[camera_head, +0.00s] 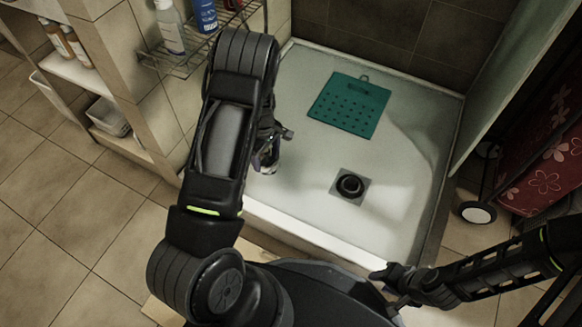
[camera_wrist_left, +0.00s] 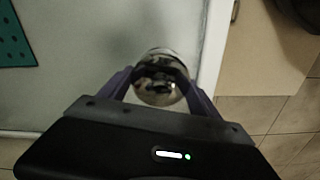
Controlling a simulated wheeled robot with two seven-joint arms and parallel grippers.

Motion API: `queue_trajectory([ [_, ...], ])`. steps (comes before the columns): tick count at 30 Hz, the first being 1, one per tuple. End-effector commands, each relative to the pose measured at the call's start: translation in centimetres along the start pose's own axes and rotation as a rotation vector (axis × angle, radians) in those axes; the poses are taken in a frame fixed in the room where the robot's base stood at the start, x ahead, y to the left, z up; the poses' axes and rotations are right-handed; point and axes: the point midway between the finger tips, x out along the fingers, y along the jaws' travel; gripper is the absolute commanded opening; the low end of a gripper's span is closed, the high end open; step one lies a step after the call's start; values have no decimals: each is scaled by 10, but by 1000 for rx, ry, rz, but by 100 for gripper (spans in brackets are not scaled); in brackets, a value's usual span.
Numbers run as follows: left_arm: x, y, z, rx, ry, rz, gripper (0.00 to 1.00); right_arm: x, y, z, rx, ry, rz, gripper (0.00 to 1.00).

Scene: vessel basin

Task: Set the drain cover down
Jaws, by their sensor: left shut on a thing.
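The drain cover (camera_wrist_left: 161,84) is a round, shiny metal piece held between the two fingers of my left gripper (camera_wrist_left: 160,78), which is shut on it. In the head view my left gripper (camera_head: 268,156) is over the left side of the white shower basin (camera_head: 300,205), with the cover mostly hidden by my arm. The open drain (camera_head: 350,186), a dark round hole in a square grey plate, lies to the right of that gripper in the basin floor. My right gripper (camera_head: 392,277) is beyond the basin's front edge at the lower right; its fingers are too dark to judge.
A green perforated mat (camera_head: 349,104) lies at the back of the basin. A wire rack with bottles (camera_head: 172,27) is on the wall at the upper left. A red floral bag on wheels (camera_head: 545,165) stands at the right. The basin floor around the drain is clear.

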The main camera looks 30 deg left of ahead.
Motion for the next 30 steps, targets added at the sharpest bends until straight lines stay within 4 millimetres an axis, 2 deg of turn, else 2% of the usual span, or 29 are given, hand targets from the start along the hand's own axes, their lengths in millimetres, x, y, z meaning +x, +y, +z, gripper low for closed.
queue_trajectory([
  [13,1,0,0,39,-1,-2,30,1,1,0,2,1,1,36],
  [23,48,0,0,38,-1,-3,30,23,8,-2,2,10,1,36],
  [30,50,0,0,38,-1,-1,30,23,7,-2,2,12,1,36],
])
